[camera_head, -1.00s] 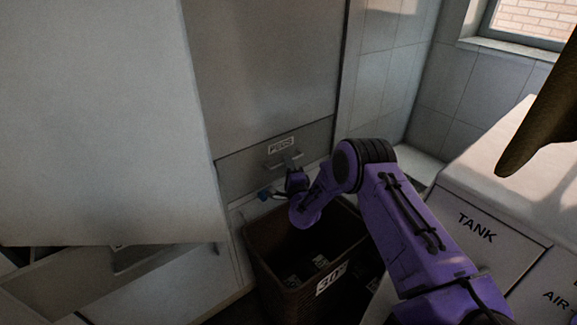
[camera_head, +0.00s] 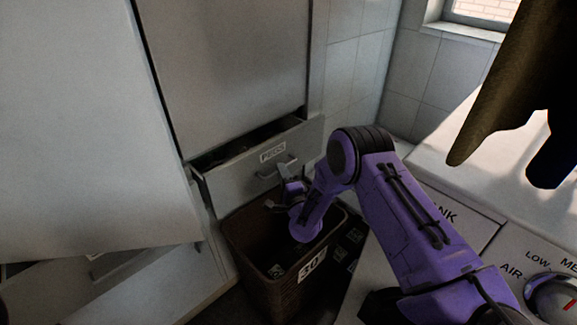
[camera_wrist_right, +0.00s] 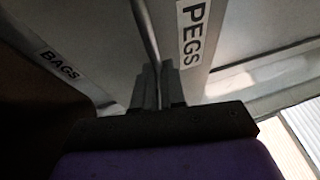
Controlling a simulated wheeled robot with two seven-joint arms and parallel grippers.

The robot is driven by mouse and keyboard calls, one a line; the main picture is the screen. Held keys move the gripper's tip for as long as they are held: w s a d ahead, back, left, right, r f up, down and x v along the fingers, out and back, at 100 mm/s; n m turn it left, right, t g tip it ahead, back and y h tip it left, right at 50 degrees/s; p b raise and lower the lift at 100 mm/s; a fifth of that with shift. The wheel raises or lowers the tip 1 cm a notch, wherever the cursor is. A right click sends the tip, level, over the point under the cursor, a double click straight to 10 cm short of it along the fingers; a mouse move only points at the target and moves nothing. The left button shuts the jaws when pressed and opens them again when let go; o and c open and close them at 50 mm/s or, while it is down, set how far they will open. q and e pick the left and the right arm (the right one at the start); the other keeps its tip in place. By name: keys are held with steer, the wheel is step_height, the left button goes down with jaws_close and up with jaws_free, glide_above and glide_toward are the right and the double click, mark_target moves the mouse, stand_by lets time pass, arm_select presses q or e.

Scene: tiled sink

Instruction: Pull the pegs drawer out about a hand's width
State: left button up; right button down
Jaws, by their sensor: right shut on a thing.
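The pegs drawer (camera_head: 233,182) is a grey drawer front with a PEGS label and a bar handle (camera_head: 268,174). It stands partly open in the head view, and its dark inside shows behind the front's top edge. My right gripper (camera_head: 284,184) is at the front of the drawer, shut on the handle. In the right wrist view the PEGS label (camera_wrist_right: 193,36) is close beside the fingers (camera_wrist_right: 158,82), which are closed on the thin grey handle bar. My left gripper is not in view.
A brown bin (camera_head: 262,258) marked 30 stands right below the drawer and my right forearm. A large pale door or panel (camera_head: 75,120) fills the left. Dark cloth (camera_head: 505,95) hangs at upper right.

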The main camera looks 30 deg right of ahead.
steer(key=shift+s, duration=0.1)
steer(key=c, duration=1.2)
jaws_free()
steer(key=b+v, duration=0.1)
steer(key=v, duration=0.9)
steer(key=shift+s+a, duration=0.1)
steer(key=shift+s, duration=0.15)
